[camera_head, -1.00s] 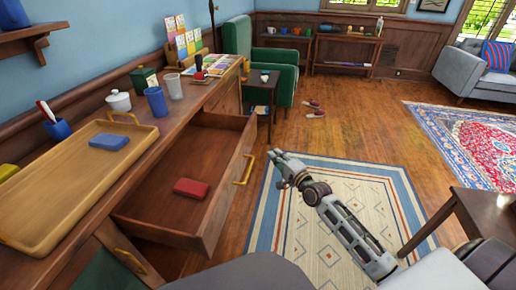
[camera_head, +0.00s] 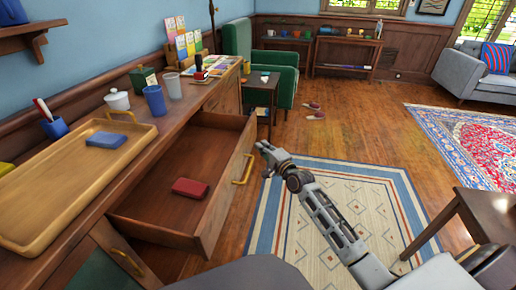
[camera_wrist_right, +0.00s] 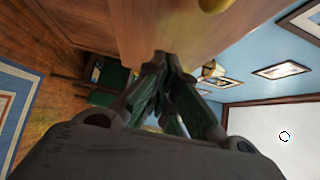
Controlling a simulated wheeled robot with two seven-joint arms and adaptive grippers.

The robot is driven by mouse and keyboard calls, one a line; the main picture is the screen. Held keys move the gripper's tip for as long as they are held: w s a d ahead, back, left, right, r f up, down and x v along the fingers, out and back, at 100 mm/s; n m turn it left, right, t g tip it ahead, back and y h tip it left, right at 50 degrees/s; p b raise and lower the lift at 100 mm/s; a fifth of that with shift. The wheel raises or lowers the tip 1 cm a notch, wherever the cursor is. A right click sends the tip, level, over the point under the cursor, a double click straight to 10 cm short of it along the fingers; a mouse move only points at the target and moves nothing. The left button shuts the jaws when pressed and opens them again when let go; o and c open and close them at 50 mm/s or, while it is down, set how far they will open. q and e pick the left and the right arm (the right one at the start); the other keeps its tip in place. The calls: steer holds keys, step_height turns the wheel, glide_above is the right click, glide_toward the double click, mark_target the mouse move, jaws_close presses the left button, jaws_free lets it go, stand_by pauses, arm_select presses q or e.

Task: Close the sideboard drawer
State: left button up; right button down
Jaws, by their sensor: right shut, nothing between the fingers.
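The sideboard drawer (camera_head: 150,205) is pulled well out of the sideboard (camera_head: 195,105). A dark red box-like object (camera_head: 191,188) lies inside it. A brass handle (camera_head: 243,169) is on the drawer's front panel. My right gripper (camera_head: 262,147) is shut and empty, just right of the drawer front's far end; I cannot tell whether it touches. In the right wrist view its fingers (camera_wrist_right: 168,62) are together, close to a brown wood surface (camera_wrist_right: 170,25), with a brass piece (camera_wrist_right: 214,4) at the top edge. My left gripper is not in view.
A wooden tray (camera_head: 40,215) with a blue object (camera_head: 107,141), a white lidded pot (camera_head: 117,99) and cups stand on the sideboard top. A small dark table (camera_head: 262,90) and green armchair (camera_head: 285,75) stand beyond. A patterned rug (camera_head: 300,220) covers the floor at right.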

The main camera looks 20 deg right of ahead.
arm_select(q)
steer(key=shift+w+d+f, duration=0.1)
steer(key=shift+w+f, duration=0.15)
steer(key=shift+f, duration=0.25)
arm_select(e)
steer(key=shift+w+a, duration=0.55)
steer(key=shift+a, duration=0.3)
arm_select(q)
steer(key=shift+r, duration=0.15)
arm_select(e)
steer(key=shift+w+a, duration=0.1)
